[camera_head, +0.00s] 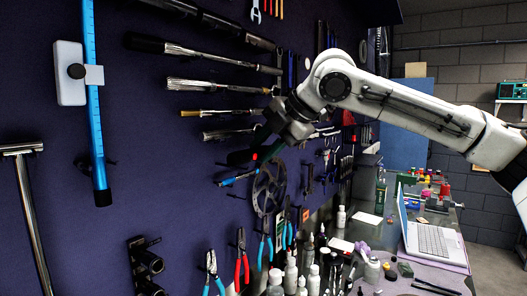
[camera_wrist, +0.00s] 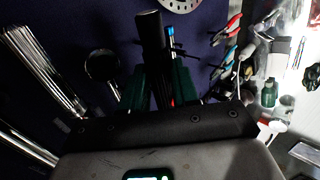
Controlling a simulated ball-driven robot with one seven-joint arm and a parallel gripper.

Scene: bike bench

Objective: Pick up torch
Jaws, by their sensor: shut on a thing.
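A black cylinder, which looks like the torch (camera_wrist: 151,38), stands between the green fingers of my gripper (camera_wrist: 158,88) in the wrist view. My gripper is shut on it. In the head view my gripper (camera_head: 264,153) is close to the dark tool wall, and the dark end of the torch (camera_head: 240,157) shows at its left. The part between the fingers is hidden. I cannot tell whether the torch still touches the wall.
The purple tool wall (camera_head: 140,110) holds several long tools around my gripper. Below hang red pliers (camera_head: 241,262) and a round dark disc (camera_head: 268,187). Bottles crowd the bench under them. A laptop (camera_head: 432,240) stands at the right.

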